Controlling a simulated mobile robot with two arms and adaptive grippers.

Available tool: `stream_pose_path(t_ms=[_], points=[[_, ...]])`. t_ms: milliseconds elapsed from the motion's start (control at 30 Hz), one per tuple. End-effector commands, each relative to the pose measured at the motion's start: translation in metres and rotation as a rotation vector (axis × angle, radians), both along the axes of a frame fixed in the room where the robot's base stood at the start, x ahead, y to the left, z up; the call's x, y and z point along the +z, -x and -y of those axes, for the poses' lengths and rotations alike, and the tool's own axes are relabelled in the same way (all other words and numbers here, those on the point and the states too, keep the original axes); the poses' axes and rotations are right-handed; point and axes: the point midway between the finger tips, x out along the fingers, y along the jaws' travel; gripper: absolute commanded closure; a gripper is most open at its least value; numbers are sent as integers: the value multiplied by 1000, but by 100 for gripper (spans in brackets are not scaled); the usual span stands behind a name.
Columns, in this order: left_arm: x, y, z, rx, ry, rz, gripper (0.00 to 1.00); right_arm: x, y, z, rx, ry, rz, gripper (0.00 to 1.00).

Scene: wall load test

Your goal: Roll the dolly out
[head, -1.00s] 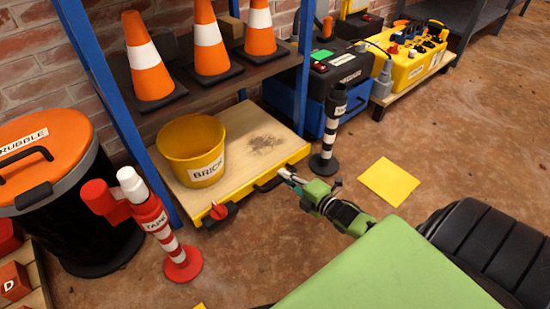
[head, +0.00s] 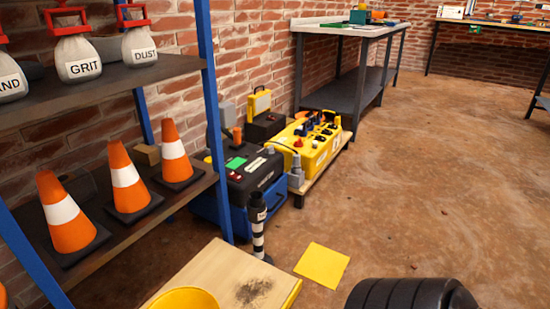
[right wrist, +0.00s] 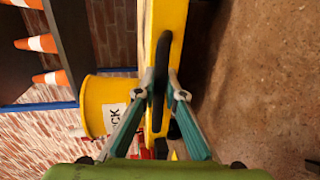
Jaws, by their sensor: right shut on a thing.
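The dolly (head: 212,267) has a plain wooden deck with a dark stain and a yellow edge. It shows at the bottom of the head view, cut off by the frame, its far corner near the blue shelf post. A yellow bucket (head: 182,300) stands on it, only its upper part in view; it also shows in the right wrist view (right wrist: 93,95). In the right wrist view my right gripper (right wrist: 165,95) is shut on the dolly's black handle (right wrist: 161,65), with one finger on each side. My left gripper is in neither view.
A striped black-and-white post (head: 258,232) stands close beside the dolly's far side. A yellow square (head: 322,265) lies on the floor to its right. The blue shelf post (head: 218,130) and orange cones (head: 128,185) are at left. Open floor (head: 430,200) lies to the right.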

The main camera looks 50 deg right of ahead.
Motion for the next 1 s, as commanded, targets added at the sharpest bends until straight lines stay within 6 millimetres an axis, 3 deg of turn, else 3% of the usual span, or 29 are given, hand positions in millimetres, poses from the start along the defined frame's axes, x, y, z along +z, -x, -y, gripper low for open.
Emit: stream_pose_path(t_ms=[233, 667, 700, 767, 1000], points=[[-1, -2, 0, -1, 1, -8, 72, -1, 22, 1, 0, -1, -2, 100], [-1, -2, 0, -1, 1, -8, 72, -1, 25, 1, 1, 0, -2, 100], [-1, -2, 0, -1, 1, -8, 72, -1, 25, 1, 1, 0, -2, 85], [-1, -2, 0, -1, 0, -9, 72, -1, 25, 1, 1, 0, -2, 73], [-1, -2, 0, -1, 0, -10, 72, 0, 25, 2, 0, 0, -1, 73]])
